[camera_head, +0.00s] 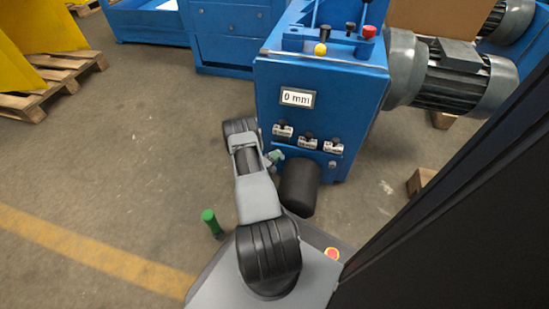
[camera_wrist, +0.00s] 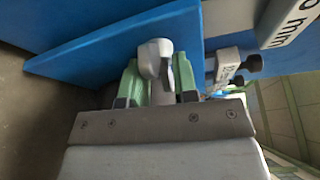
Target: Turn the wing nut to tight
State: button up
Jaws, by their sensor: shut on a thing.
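The wing nut (camera_wrist: 155,57) is a light grey, rounded piece in front of the blue panel in the wrist view. My gripper (camera_wrist: 158,72) has green fingers on both sides of it and is shut on it. A darker grey part of it hangs between the fingers. In the head view, the green fingers of my gripper (camera_head: 276,156) show only in part, low at the left side of the blue machine (camera_head: 320,105). My own arm hides most of that spot, and I cannot make out the wing nut there.
The machine front has a "0 mm" plate (camera_head: 296,98) and several small labelled knobs (camera_head: 308,143). A grey motor (camera_head: 450,80) juts out right. The floor at left is mostly clear, with a pallet (camera_head: 70,66) farther back.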

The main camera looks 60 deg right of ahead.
jog(key=o, duration=0.7)
jog(key=w+a+p, duration=0.1)
jog(key=a+p, duration=0.3)
jog(key=a, duration=0.9)
jog(key=shift+a+r, duration=0.35)
jog(key=shift+r, duration=0.1)
jog(key=shift+p, duration=0.3)
jog(key=w+a+r+m+g+y+p, duration=0.15)
jog(key=r+m+p, duration=0.4)
jog(key=r, duration=0.75)
jog(key=w+a+r+m+g+y+p, duration=0.15)
jog(key=r+m+p, duration=0.4)
jog(key=r, duration=0.75)
jog(key=w+a+r+m+g+y+p, duration=0.1)
jog(key=a+r+m+g+y+p, duration=0.3)
jog(key=r, duration=0.9)
jog(key=s+a+r+m+t+y+p, duration=0.2)
jog(key=a+r+m+p, duration=0.4)
jog(key=r, duration=0.7)
jog(key=s+a+r+m+t+y+p, duration=0.2)
jog(key=a+r+m+t+y+p, duration=0.3)
jog(key=a+r+p, duration=0.4)
jog(key=s+a+r+m+t+y+p, duration=0.1)
jog(key=a+r+m+t+y+p, duration=0.2)
jog(key=r, duration=1.5)
jog(key=a+m+t+p, duration=0.2)
jog(key=a+m+p, duration=0.2)
jog(key=shift+s+a+p, duration=0.15)
jog(key=shift+s+p, duration=0.2)
jog(key=shift+s, duration=0.05)
